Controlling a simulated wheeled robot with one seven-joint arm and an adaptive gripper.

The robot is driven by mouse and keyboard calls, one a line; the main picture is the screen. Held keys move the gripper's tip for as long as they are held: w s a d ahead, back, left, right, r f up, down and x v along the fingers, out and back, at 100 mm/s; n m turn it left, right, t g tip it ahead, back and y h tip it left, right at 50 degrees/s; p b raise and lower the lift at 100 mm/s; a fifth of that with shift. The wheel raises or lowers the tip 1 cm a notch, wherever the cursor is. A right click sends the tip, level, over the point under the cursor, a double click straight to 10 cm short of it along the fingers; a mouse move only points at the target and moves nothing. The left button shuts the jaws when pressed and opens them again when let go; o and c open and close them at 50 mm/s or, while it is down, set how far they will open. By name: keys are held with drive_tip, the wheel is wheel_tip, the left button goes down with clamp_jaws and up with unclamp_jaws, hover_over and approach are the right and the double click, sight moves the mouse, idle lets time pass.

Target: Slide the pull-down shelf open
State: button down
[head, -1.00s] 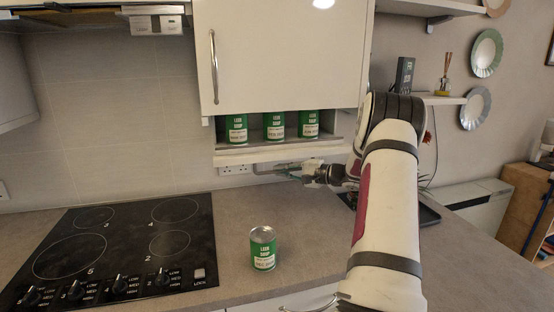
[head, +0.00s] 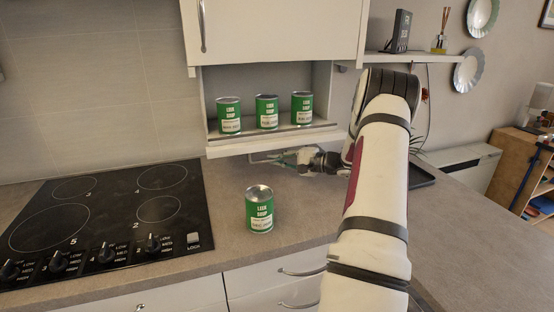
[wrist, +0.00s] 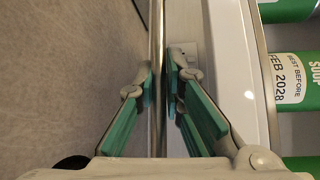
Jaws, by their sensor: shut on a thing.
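The pull-down shelf (head: 225,150) hangs below the upper cabinet, partly lowered, with an open gap under the cabinet door. Three green soup cans (head: 267,112) stand upright on it behind a low metal rail. My gripper (head: 283,159) is just under the shelf's front edge. In the wrist view, its green-padded fingers (wrist: 160,85) are shut on a thin metal bar, the shelf's handle (wrist: 157,35). The white shelf front (wrist: 232,75) and the cans' labels show to the right of the fingers there.
A loose soup can (head: 259,210) stands on the grey worktop (head: 330,215) below the shelf. A black hob (head: 110,215) lies to the left. A dark tray (head: 420,176) sits behind my arm at the right. The cabinet door (head: 275,30) is shut above.

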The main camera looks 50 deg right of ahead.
drive_tip(key=shift+f, duration=0.1)
drive_tip(key=c, duration=1.9)
unclamp_jaws()
drive_tip(key=shift+c, duration=0.2)
drive_tip(key=v, duration=1.2)
